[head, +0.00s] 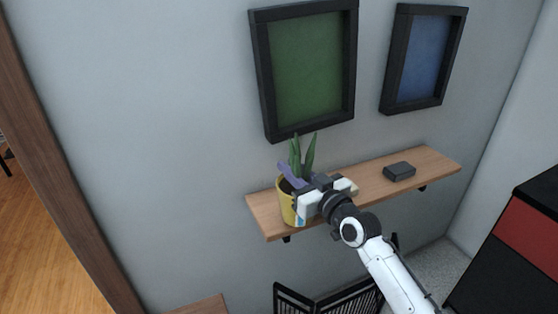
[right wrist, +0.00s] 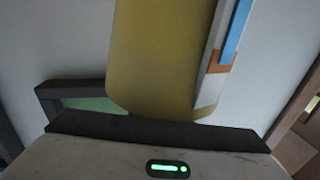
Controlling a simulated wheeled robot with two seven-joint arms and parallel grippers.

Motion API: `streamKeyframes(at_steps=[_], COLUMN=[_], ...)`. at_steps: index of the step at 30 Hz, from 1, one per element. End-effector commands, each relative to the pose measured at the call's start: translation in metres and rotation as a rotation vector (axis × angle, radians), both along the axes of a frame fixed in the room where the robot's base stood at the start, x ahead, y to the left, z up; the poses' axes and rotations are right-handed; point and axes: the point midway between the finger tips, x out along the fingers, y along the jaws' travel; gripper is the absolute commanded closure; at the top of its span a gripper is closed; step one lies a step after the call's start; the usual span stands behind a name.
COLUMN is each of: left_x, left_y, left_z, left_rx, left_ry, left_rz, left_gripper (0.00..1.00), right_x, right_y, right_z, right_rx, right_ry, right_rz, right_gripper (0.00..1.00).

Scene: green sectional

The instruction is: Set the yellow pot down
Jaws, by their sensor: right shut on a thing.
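The yellow pot (head: 287,207) holds a plant (head: 304,155) with upright green leaves. It shows at the left end of the wooden wall shelf (head: 372,191) in the head view. My right gripper (head: 296,190) is shut on the pot near its rim and covers part of it. I cannot tell whether the pot's base touches the shelf. In the right wrist view the yellow pot (right wrist: 158,60) fills the upper middle, with a white, blue and orange strip along its right side. My left gripper is not in view.
A dark grey box (head: 399,171) lies on the shelf's right half, with bare wood around it. A green framed picture (head: 308,68) and a blue framed picture (head: 424,60) hang above. A black slatted rack (head: 330,298) stands below. A black and red cabinet (head: 520,245) is at right.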

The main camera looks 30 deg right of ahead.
Motion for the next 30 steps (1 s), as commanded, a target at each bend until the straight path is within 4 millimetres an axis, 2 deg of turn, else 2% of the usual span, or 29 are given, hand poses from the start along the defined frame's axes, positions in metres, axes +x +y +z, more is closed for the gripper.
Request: streamKeyframes(at_steps=[1, 3, 11, 18, 22, 30], left_x=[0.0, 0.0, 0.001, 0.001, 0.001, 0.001], left_y=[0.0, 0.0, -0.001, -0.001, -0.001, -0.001], left_z=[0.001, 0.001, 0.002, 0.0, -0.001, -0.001], left_rx=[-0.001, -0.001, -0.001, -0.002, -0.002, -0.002], left_ry=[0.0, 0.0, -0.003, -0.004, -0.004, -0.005], left_rz=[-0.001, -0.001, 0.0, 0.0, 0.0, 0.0], left_gripper=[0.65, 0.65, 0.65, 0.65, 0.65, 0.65], right_x=[0.011, 0.02, 0.038, 0.067, 0.065, 0.065], right_y=[0.001, 0.001, 0.003, 0.005, 0.004, 0.004], right_z=[0.006, 0.006, 0.006, 0.003, -0.009, -0.01], right_rx=[0.002, 0.002, 0.001, 0.0, 0.001, 0.0], right_ry=[-0.013, -0.013, -0.011, -0.009, -0.009, -0.01], right_rz=[-0.001, -0.001, -0.001, -0.001, -0.001, -0.002], right_gripper=[1.0, 1.0, 1.0, 1.0, 1.0, 1.0])
